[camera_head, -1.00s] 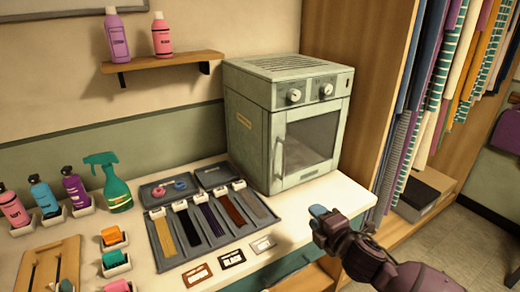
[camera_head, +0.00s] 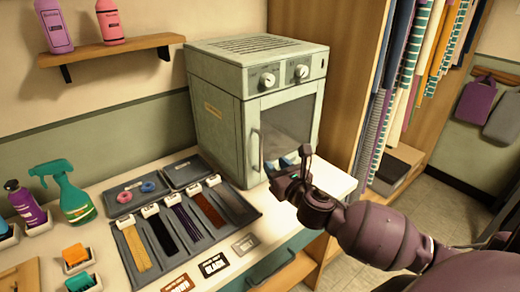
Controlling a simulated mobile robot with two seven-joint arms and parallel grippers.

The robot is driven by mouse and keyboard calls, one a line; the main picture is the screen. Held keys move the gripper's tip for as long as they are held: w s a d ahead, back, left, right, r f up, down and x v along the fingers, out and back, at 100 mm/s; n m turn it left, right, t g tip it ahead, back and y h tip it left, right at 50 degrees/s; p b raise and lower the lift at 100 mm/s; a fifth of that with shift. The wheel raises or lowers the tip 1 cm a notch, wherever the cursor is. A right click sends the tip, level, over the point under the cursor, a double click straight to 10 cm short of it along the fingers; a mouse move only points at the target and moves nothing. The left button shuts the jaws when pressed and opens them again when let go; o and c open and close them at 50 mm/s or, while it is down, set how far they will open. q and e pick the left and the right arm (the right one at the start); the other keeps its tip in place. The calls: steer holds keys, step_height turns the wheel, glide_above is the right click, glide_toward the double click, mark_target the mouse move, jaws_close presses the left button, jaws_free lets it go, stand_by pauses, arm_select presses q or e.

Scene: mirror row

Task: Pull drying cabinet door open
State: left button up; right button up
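The drying cabinet (camera_head: 222,125) is a pale green box on the counter, with two knobs above its door. The door (camera_head: 290,122) has a dark window and looks shut. Its upright handle (camera_head: 255,150) is at the door's left edge and is clear of my fingers. My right gripper (camera_head: 287,161) comes in from the right, in front of the door's lower part and a little right of the handle. Its fingers look apart, with bluish pads showing and nothing held. It hides the lower right of the door. My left gripper is not in view.
A grey tray of colour strips (camera_head: 185,232) lies left of the cabinet, with small labelled cards in front. A green spray bottle (camera_head: 68,192) stands further left. A wall shelf (camera_head: 110,48) holds two bottles. Hanging fabrics (camera_head: 400,80) are at the right.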

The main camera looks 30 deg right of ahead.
mark_target(261, 151)
steer(key=w, duration=0.6)
steer(key=w+d, duration=0.1)
steer(key=w, duration=0.2)
steer(key=shift+w, duration=0.15)
jaws_close()
